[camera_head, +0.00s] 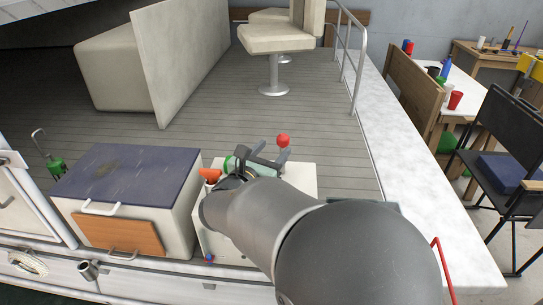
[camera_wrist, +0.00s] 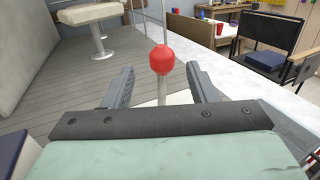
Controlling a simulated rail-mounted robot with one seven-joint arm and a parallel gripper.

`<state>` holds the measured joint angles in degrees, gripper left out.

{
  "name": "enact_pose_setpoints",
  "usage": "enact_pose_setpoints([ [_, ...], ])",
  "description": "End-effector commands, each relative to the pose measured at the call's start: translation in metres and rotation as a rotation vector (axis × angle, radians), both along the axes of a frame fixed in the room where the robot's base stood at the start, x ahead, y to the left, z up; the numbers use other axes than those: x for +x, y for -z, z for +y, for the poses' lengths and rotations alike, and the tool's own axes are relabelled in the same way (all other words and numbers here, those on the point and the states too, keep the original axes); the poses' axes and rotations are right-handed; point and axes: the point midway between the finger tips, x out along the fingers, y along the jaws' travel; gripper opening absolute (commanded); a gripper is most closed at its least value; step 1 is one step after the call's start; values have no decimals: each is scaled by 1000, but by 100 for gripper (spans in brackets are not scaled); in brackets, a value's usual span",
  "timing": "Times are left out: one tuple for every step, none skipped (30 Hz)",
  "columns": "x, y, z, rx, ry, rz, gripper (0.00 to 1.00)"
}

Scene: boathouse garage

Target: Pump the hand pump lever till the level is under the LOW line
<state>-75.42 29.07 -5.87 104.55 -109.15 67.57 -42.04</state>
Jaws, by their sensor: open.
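The pump lever shows as a red ball knob (camera_head: 283,141) on a pale rod, rising above a white box (camera_head: 302,178) on the deck. My gripper (camera_head: 271,151) is open beside the lever, above the box. In the wrist view the red knob (camera_wrist: 162,59) and the rod below it appear between the two spread dark fingers (camera_wrist: 160,72). I see gaps on both sides of the rod; whether it lies fully between the pads I cannot tell. My arm hides much of the box. No level gauge or LOW line is visible.
An orange-topped item (camera_head: 210,174) stands at the box's left side. A blue-topped locker (camera_head: 125,175) is left of it, with a small green object with a handle (camera_head: 56,165) beyond. A metal rail (camera_head: 360,60) and white ledge (camera_head: 410,175) are on the right.

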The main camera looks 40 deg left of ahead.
Motion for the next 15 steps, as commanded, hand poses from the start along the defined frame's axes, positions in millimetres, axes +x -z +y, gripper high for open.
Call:
enact_pose_setpoints([
  [7, -1, 0, 0, 3, -1, 52],
  [11, -1, 1, 0, 3, -1, 52],
  [16, -1, 2, 0, 2, -1, 52],
  [19, -1, 3, 1, 2, -1, 52],
  [23, -1, 3, 1, 3, -1, 52],
  [28, -1, 3, 1, 4, 0, 52],
  [31, -1, 4, 1, 3, 0, 52],
  [34, 0, 4, 2, 3, 0, 52],
  [38, 1, 5, 3, 3, 0, 52],
  [41, 1, 6, 2, 3, 0, 52],
  [44, 1, 6, 2, 3, 0, 52],
  [47, 1, 6, 2, 3, 0, 52],
  [50, 1, 7, 2, 2, 0, 52],
  [52, 1, 7, 2, 2, 0, 52],
  [54, 1, 8, 2, 2, 0, 52],
])
